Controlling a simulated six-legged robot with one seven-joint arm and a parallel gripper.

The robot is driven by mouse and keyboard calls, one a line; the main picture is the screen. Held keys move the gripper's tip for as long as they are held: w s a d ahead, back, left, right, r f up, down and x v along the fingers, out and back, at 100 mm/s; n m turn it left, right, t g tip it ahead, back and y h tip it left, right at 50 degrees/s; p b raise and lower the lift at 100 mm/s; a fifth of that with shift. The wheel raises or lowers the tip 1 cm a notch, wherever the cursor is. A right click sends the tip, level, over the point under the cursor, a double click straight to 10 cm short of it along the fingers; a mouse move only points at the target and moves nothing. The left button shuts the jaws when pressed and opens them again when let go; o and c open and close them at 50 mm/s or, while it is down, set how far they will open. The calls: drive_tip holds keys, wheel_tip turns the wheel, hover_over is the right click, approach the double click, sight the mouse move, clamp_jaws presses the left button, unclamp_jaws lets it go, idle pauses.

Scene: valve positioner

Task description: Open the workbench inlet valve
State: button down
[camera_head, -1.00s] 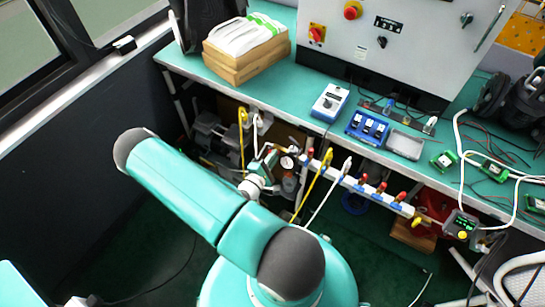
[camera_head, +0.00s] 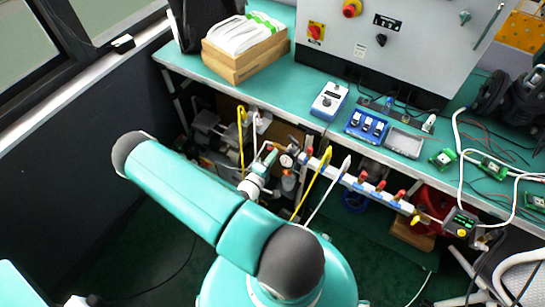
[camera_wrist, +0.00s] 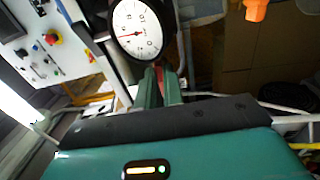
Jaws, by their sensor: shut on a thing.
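My gripper (camera_wrist: 160,90) shows in the wrist view with its two green fingers close together, shut on a narrow red part (camera_wrist: 160,78), which looks like the inlet valve's handle. Most of that part is hidden between the fingers. A round white pressure gauge (camera_wrist: 137,30) with a red needle stands just beyond the fingertips. In the head view my gripper (camera_head: 269,156) is at the left end of the pipework under the workbench, just left of the gauge (camera_head: 286,161). The valve body cannot be made out there behind my gripper.
A white manifold (camera_head: 345,180) with several red-handled valves runs right from the gauge, below the workbench (camera_head: 290,85). Yellow (camera_head: 316,180) and white hoses hang close to my wrist. An orange handle (camera_wrist: 256,10) shows in the wrist view.

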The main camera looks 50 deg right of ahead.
drive_tip(key=shift+a, duration=0.1)
drive_tip(key=c, duration=1.5)
unclamp_jaws()
drive_tip(key=a, duration=0.4)
drive_tip(key=s+a, duration=0.1)
drive_tip(key=a, duration=0.8)
drive_tip(key=shift+s+a, duration=0.15)
drive_tip(key=shift+a, duration=0.2)
drive_tip(key=a+r+t+y, duration=0.1)
drive_tip(key=a+r+y, duration=0.5)
drive_tip(key=r, duration=0.8)
drive_tip(key=a+r+t+y, duration=0.1)
drive_tip(key=a+r+y, duration=0.5)
drive_tip(key=r, duration=0.9)
drive_tip(key=a+r+m+t+y, duration=0.1)
drive_tip(key=a+r+y, duration=0.5)
drive_tip(key=r, duration=0.8)
drive_tip(key=shift+a+r+t, duration=0.25)
drive_tip(key=shift+a+t, duration=0.15)
drive_tip(key=shift+a, duration=0.55)
